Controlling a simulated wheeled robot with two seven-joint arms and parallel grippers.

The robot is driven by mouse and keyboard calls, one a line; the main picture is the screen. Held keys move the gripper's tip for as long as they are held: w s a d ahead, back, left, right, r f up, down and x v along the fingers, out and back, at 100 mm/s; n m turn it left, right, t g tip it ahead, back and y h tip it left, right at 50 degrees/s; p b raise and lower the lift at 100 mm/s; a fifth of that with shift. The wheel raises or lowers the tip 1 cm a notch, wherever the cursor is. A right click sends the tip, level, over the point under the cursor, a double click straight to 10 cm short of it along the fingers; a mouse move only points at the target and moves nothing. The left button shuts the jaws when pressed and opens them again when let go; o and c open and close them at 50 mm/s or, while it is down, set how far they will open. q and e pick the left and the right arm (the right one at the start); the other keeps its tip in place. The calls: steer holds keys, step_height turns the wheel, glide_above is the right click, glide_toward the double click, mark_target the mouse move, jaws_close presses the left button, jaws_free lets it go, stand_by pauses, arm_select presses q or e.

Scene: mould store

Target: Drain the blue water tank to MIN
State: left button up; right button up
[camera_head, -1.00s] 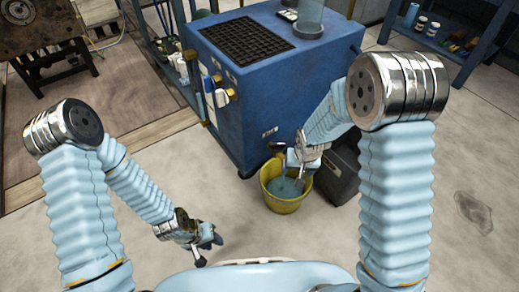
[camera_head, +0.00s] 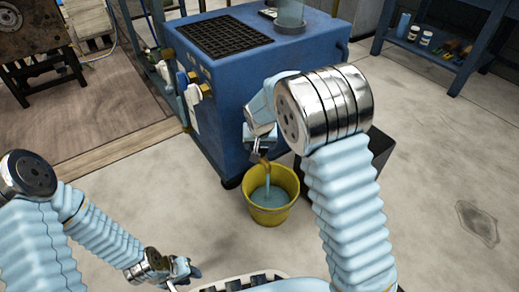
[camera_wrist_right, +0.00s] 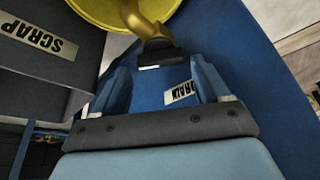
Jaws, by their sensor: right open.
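The blue water tank (camera_head: 255,80) stands in the middle of the head view. A brass drain spout (camera_head: 265,168) points down over a yellow bucket (camera_head: 284,212), and a thin blue stream runs into the bluish water there. My right gripper (camera_head: 260,146) is at the tank's lower front, just above the bucket. In the right wrist view its open fingers (camera_wrist_right: 160,78) are either side of a "DRAIN" label (camera_wrist_right: 180,93), close to the black tap handle (camera_wrist_right: 160,53). I cannot tell whether they touch it. My left gripper (camera_head: 188,271) is low at bottom left, away from the tank. No MIN mark is readable.
A dark bin (camera_head: 378,155) with a "SCRAP" label (camera_wrist_right: 45,35) stands right beside the bucket. Brass and white valves (camera_head: 197,90) and hoses are on the tank's left side. A blue shelf (camera_head: 440,48) stands at back right. The floor at right is clear.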

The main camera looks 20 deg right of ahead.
mark_target(260, 150)
steer(key=shift+x, duration=1.15)
steer(key=c, duration=0.8)
steer(key=shift+n, duration=0.3)
steer(key=shift+d+n+y, duration=0.2)
steer(key=shift+n+y, duration=0.3)
steer(key=shift+n, duration=0.7)
steer(key=shift+n+y, duration=0.8)
steer(key=shift+n, duration=1)
